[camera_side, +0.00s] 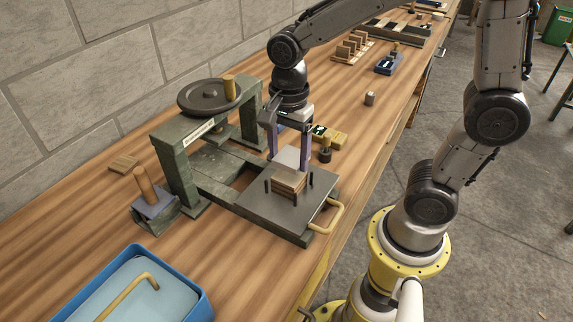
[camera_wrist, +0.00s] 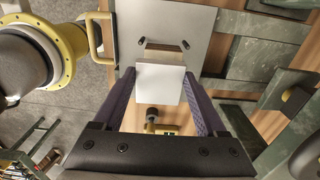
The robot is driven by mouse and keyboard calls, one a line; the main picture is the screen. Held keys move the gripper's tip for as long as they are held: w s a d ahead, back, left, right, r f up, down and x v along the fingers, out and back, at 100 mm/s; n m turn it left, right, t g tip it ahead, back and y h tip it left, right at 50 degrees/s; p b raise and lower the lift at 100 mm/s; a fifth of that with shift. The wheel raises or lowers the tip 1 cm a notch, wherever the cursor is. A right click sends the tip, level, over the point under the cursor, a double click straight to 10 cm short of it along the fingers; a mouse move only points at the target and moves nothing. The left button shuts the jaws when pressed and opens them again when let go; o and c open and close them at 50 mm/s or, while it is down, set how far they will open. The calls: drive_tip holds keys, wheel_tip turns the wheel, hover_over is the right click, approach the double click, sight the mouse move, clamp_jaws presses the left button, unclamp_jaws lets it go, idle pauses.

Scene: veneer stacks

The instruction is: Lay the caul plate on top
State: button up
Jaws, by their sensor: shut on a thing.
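The caul plate, a pale flat square (camera_side: 289,157), is held between the two purple fingers of my gripper (camera_side: 289,164). In the wrist view the plate (camera_wrist: 161,84) sits between the fingertips. A small stack of brown veneers (camera_side: 288,184) lies on a dark grey sliding plate (camera_side: 260,208), between short dark upright pins. In the wrist view the stack (camera_wrist: 163,54) shows just beyond the caul plate, which hides part of it. My gripper is behind the stack in the side view; the gap between plate and stack height is hard to tell.
A green press frame (camera_side: 178,165) with a dark handwheel (camera_side: 208,96) stands left of the sliding plate. A yellow handle (camera_side: 327,217) sticks out at the front. A dark knob (camera_side: 325,154) and yellow block (camera_side: 333,136) are close right. A blue tray (camera_side: 202,309) is at front left.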

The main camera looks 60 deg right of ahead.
sight(286, 159)
drive_tip(key=shift+w+f, duration=0.15)
drive_tip(key=shift+f, duration=0.8)
drive_tip(key=shift+w+f, duration=0.1)
drive_tip(key=shift+f, duration=0.8)
drive_tip(key=shift+f, duration=0.1)
drive_tip(key=o, duration=1.4)
drive_tip(key=shift+o, duration=0.2)
